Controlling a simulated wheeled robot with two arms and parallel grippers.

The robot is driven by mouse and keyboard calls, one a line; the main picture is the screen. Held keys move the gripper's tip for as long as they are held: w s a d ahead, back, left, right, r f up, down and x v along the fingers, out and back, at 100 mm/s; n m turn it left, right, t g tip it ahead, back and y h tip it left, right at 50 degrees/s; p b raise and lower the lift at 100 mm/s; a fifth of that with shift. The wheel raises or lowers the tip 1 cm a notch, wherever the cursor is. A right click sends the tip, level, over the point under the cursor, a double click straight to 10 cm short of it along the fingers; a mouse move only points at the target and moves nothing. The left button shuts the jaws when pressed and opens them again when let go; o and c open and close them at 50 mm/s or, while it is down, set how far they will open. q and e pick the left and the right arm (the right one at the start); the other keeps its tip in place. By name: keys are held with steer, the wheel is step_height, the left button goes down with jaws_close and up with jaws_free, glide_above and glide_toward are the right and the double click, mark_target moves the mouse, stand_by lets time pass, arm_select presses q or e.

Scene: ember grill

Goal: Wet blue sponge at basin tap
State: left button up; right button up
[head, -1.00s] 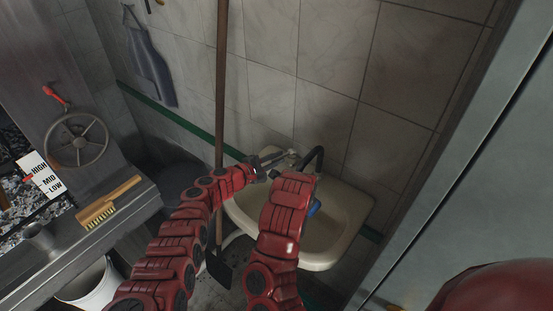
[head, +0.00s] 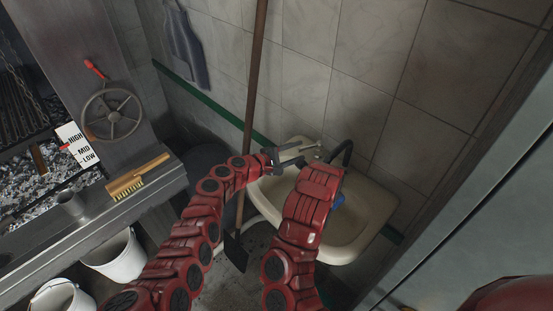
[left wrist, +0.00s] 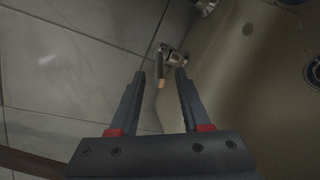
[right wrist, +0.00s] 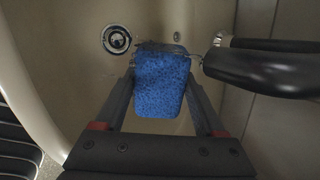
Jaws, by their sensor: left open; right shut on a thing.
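The blue sponge (right wrist: 160,82) is held between the fingers of my right gripper (right wrist: 160,80), inside the cream basin (head: 375,222). In the head view my right arm hides that gripper, and only a bit of the sponge (head: 338,200) shows. The black tap spout (right wrist: 265,72) has its mouth close beside the sponge's upper right corner. Thin pale streaks there look like water across the sponge's top. My left gripper (left wrist: 160,78) is open, with a tap handle (left wrist: 162,68) between or just beyond its fingertips; contact is unclear. In the head view it is by the basin's left back corner (head: 284,158).
A long-handled tool (head: 254,95) stands upright left of the basin. The drain (right wrist: 116,39) is left of the sponge. A brush (head: 138,178) lies on the grill ledge, with white buckets (head: 118,258) below. A grey metal panel (head: 480,180) borders the right.

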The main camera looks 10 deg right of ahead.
mark_target(304, 149)
arm_select(q)
steer(key=v, duration=0.8)
steer(key=shift+a, duration=0.2)
steer(key=shift+d, duration=0.1)
stand_by(0.9)
steer(key=x, duration=1.1)
steer(key=shift+s+d+f, duration=0.1)
steer(key=shift+s+f, duration=0.1)
steer(key=shift+w+d, duration=0.15)
steer(key=shift+w, duration=0.25)
jaws_close()
